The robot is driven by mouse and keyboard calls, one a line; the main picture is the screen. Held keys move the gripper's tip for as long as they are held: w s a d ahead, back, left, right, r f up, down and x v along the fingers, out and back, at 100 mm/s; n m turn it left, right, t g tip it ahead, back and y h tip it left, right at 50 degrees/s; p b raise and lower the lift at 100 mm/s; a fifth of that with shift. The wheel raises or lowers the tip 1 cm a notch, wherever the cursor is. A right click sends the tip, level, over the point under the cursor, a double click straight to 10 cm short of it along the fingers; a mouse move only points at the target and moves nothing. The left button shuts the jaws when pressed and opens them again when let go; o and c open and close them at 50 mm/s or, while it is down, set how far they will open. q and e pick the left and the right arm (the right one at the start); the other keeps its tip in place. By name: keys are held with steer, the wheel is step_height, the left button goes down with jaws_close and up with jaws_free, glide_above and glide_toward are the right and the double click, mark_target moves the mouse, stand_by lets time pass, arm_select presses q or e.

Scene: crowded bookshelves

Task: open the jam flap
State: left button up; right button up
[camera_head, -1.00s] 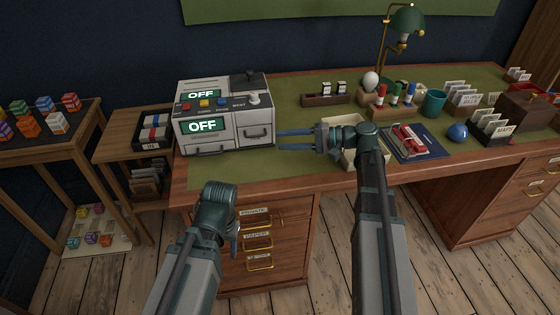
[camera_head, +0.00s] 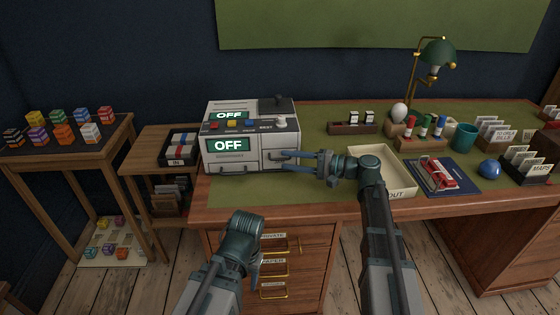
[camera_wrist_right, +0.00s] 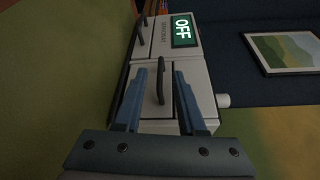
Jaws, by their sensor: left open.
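The grey-white machine (camera_head: 250,140) stands on the desk with two lit OFF displays. The right front panel (camera_head: 282,145), with a dark bar handle (camera_wrist_right: 160,82), is closed; I cannot read a label saying it is the jam flap. My right gripper (camera_head: 277,157) is at this handle. In the right wrist view its two blue fingers (camera_wrist_right: 162,88) are apart, with the handle showing between them; I cannot tell whether they touch it. My left gripper (camera_head: 258,268) hangs low in front of the desk drawers, away from the machine, its fingertips partly hidden.
A cream OUT tray (camera_head: 405,191) sits under and beside my right wrist. A blue mat (camera_head: 462,187) with a red object lies to its right. The IN tray (camera_head: 180,150) is on the side table, left of the machine. Green desktop in front of the machine is clear.

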mark_target(280, 159)
steer(key=shift+x, duration=1.8)
steer(key=shift+c, duration=0.2)
jaws_close()
steer(key=shift+s+f, duration=0.1)
steer(key=shift+f, duration=0.05)
